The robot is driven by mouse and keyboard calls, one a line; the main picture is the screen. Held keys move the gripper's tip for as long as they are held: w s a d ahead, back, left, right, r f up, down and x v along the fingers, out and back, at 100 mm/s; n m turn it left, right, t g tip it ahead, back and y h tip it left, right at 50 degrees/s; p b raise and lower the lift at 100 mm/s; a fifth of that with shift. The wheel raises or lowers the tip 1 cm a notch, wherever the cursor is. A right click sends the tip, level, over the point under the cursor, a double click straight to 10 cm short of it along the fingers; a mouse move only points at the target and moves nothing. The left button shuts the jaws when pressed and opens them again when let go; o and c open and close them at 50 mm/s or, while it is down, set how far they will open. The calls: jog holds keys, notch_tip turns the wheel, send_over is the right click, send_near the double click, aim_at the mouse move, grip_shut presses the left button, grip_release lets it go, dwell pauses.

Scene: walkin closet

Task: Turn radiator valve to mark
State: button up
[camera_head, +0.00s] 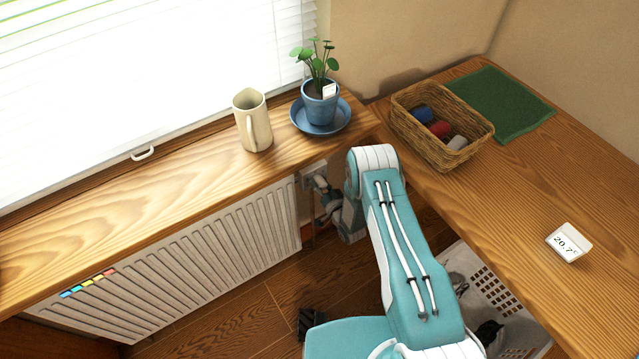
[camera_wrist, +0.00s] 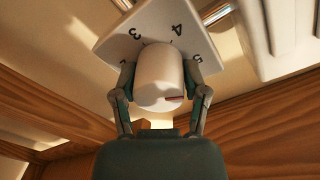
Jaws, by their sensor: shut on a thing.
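The radiator valve's white rounded knob (camera_wrist: 159,78) sits between my fingers in the wrist view, with a short red line on its lower right edge. Behind it is a pale dial plate (camera_wrist: 150,25) with black numbers; 3 and 4 are clearest, with other marks partly hidden. I cannot tell which number the red line matches. My gripper (camera_wrist: 160,84) is shut on the knob, one finger on each side. In the head view my gripper (camera_head: 328,196) is at the right end of the white radiator (camera_head: 190,258), low beside the sill, and mostly hides the knob.
The wooden sill (camera_head: 190,193) above holds a cream jug (camera_head: 252,122) and a potted plant (camera_head: 320,100) on a blue saucer. A white laundry basket (camera_head: 490,300) stands below.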

jog(key=n, duration=0.6)
jog(key=shift+f, duration=0.1)
jog(key=n, duration=0.5)
jog(key=shift+n+y, duration=0.4)
jog(key=n, duration=0.5)
jog(key=shift+n, duration=0.3)
jog(key=n, duration=0.6)
jog(key=shift+s+f+g+y, duration=0.1)
jog(key=shift+f+g+y, duration=0.05)
jog(key=shift+g+y, duration=0.2)
jog(key=shift+a+n, duration=0.1)
jog(key=shift+n, duration=0.2)
jog(key=o, duration=1.1)
jog(key=shift+f, duration=0.1)
jog(key=shift+o, duration=0.2)
jog(key=shift+a, duration=0.1)
